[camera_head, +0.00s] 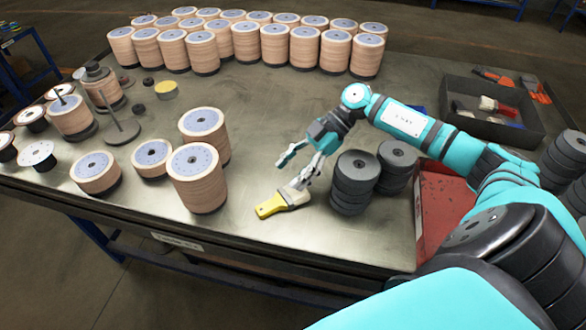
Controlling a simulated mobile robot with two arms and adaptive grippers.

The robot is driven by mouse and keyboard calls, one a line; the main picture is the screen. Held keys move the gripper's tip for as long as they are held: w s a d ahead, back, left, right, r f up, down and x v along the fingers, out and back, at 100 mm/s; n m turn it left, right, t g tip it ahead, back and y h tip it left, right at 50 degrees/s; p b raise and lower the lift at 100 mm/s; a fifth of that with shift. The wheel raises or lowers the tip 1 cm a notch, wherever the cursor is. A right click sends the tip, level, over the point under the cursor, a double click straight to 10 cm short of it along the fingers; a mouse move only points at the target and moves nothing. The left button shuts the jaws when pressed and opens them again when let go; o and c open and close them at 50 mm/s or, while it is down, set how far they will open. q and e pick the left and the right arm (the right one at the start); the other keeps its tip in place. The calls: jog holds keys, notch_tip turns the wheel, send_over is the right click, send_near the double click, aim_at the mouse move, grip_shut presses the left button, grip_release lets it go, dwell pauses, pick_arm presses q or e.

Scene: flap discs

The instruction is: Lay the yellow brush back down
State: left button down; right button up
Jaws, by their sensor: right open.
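The yellow brush (271,206) lies on the metal table top (262,110) near its front edge, its yellow handle pointing to the lower left and its pale bristle end to the upper right. My right gripper (297,170) is just above and behind the bristle end. Its fingers are apart, one to the left and one close over the brush. Whether a finger touches the brush I cannot tell. My left gripper is not in view.
Black disc stacks (352,182) stand close to the right of the brush. Stacks of tan discs (198,178) stand to the left, and more line the back. A black tray (530,122) with tools is at the right, near a red box (440,200). The table's middle is clear.

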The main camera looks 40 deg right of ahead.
jog(key=w+v, duration=0.1)
jog(key=v, duration=1.1)
jog(key=shift+s, duration=0.5)
